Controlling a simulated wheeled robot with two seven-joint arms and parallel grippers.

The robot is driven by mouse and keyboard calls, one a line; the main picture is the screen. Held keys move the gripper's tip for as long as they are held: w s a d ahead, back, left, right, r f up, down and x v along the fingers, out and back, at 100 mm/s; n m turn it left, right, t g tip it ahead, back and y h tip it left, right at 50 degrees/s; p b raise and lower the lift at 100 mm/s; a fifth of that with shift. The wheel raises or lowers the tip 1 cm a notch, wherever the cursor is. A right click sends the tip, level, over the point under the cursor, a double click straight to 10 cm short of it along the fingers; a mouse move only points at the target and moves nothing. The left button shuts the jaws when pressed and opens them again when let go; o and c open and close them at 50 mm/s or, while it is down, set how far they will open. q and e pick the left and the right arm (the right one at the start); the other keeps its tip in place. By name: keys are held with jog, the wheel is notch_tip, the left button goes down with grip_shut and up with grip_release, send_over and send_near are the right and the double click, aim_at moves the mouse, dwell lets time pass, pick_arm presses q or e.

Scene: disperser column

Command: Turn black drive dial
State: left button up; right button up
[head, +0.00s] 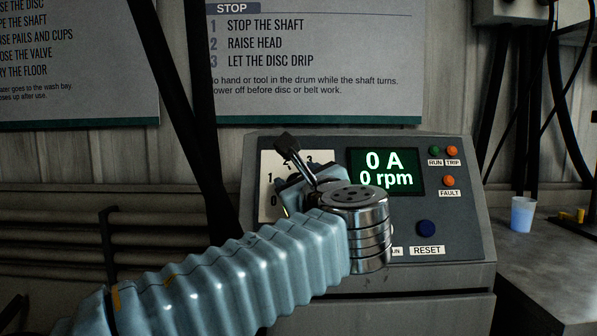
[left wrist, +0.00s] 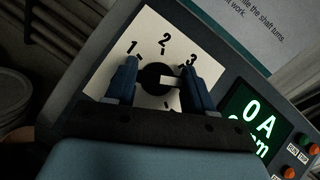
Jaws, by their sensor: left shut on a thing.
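The black drive dial (left wrist: 152,78) sits on a white plate (head: 268,166) marked with numbers, at the left of the grey control panel. In the left wrist view, its pale pointer lies to the right, toward the side of the 3. My left gripper (left wrist: 160,82) is shut on the dial, a blue-grey finger on each side of it. In the head view, my left gripper (head: 299,187) is at the plate, and my wrist hides most of the dial. The panel display (head: 386,172) reads 0 A and 0 rpm. My right gripper is not in view.
RUN, TRIP and FAULT lamps are at the panel's upper right. A pale blue cup (head: 522,214) stands on the bench (head: 550,265) at the right. Dark cables hang on both sides.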

pick_arm(q)
jog(key=n+g+y+p, duration=0.1)
jog(key=n, duration=0.1)
jog(key=n+g+y+p, duration=0.1)
jog(key=n+p, duration=0.1)
jog(key=shift+d+r+n, duration=0.1)
jog(key=shift+r+n, duration=0.1)
jog(key=shift+n, duration=0.2)
jog(key=shift+n+g+y+p, duration=0.4)
jog(key=shift+n+p, duration=0.05)
jog(key=shift+n, duration=0.45)
jog(key=shift+f+n+g+y+p, duration=0.15)
jog(key=shift+n+g+y+p, duration=0.15)
jog(key=shift+n+g, duration=0.65)
jog(key=shift+n, duration=0.45)
jog(key=o, duration=1)
jog(key=shift+t, duration=0.25)
jog(key=shift+o, duration=0.2)
jog(key=v, duration=1.3)
jog(key=shift+s+d, duration=0.2)
jog(key=shift+s, duration=0.1)
